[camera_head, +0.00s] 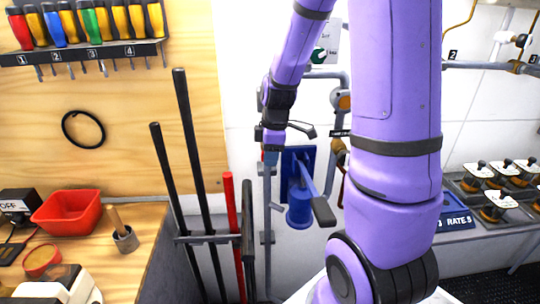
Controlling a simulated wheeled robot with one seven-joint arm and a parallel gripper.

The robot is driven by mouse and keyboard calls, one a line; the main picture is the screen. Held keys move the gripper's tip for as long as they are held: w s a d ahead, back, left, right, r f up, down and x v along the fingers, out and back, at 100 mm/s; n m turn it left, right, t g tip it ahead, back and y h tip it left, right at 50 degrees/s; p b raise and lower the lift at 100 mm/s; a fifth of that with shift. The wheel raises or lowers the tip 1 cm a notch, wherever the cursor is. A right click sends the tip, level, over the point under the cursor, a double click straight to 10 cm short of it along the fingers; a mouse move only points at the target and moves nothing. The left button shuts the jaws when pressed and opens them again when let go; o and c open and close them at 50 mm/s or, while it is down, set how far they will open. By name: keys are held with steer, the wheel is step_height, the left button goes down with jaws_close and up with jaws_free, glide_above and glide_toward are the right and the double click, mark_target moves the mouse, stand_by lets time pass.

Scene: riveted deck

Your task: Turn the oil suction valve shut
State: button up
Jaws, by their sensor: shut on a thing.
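My gripper (272,142) is at the upper end of a grey vertical pipe (267,210), left of a blue hand pump (300,205). It is shut on what looks like the valve's handle at the top of this pipe. The fingers and wrist hide most of the valve, so I cannot tell its handle angle. A small blue and red part (270,158) shows just below the fingers. A dark grey lever-like piece (300,129) sticks out right of the gripper; I cannot tell what it belongs to.
My arm covers the middle right. The pump's lever (322,210) juts forward. Long bars (190,140) and a red bar (231,215) stand in a rack at left. A bench with a red bin (67,209) is further left. Several valve-topped units (495,205) sit at right.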

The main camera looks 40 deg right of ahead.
stand_by(0.5)
steer(key=o, duration=0.9)
steer(key=r, duration=0.7)
steer(key=d+r, duration=0.1)
steer(key=r, duration=0.2)
steer(key=shift+s+d+r, duration=0.1)
steer(key=shift+s+r, duration=0.25)
steer(key=shift+s, duration=0.05)
